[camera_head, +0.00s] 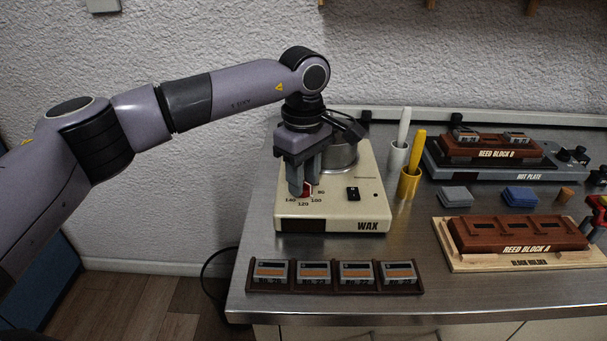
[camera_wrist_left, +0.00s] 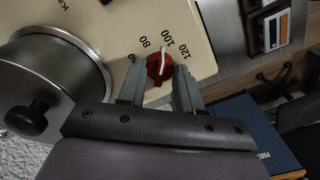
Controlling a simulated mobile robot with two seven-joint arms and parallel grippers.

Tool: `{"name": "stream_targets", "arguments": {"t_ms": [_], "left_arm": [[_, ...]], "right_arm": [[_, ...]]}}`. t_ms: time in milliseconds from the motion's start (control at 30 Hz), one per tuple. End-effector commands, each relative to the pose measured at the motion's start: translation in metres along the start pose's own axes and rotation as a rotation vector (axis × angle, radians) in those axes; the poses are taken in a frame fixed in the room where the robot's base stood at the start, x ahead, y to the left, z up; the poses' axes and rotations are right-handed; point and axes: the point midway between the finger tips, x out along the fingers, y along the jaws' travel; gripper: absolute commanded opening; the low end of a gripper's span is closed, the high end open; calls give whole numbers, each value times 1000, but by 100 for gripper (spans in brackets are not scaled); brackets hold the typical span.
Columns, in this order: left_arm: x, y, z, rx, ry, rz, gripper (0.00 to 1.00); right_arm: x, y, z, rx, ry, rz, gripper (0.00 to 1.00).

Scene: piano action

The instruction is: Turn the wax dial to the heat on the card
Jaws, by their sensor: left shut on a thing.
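The wax heater (camera_head: 330,208) is a cream box marked WAX, with a round metal pot (camera_head: 340,155) on top. Its red dial (camera_wrist_left: 159,67) shows in the left wrist view, with a white pointer lying between the 80 and 100 marks, closer to 100. My left gripper (camera_head: 303,188) reaches down over the front of the heater. In the left wrist view its two fingers (camera_wrist_left: 158,88) are shut on the dial, one on each side. In the head view the fingers hide most of the dial. I cannot make out a heat card. My right gripper is out of view.
A rack of several small labelled blocks (camera_head: 334,288) lies at the front edge. A white and a yellow holder (camera_head: 408,184) stand right of the heater. Reed Block A (camera_head: 520,235) and the hot plate (camera_head: 433,160) are farther right. A black switch (camera_head: 352,194) is beside the dial.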

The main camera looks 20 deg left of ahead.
Motion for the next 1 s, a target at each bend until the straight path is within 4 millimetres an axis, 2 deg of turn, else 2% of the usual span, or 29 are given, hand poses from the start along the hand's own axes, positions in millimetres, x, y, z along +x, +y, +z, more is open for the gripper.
{"name": "stream_targets", "arguments": {"t_ms": [300, 700, 733, 800, 1000], "left_arm": [[-2, 1, 0, 69, -1, 6, 4], [-2, 1, 0, 73, 0, 6, 4], [-2, 1, 0, 73, 0, 6, 41], [-2, 1, 0, 73, 0, 6, 60], [-1, 0, 0, 73, 0, 2, 60]], "right_arm": [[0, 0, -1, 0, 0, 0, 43], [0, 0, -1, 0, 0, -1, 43], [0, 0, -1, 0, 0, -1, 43], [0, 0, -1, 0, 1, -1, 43], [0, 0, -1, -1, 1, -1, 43]]}}
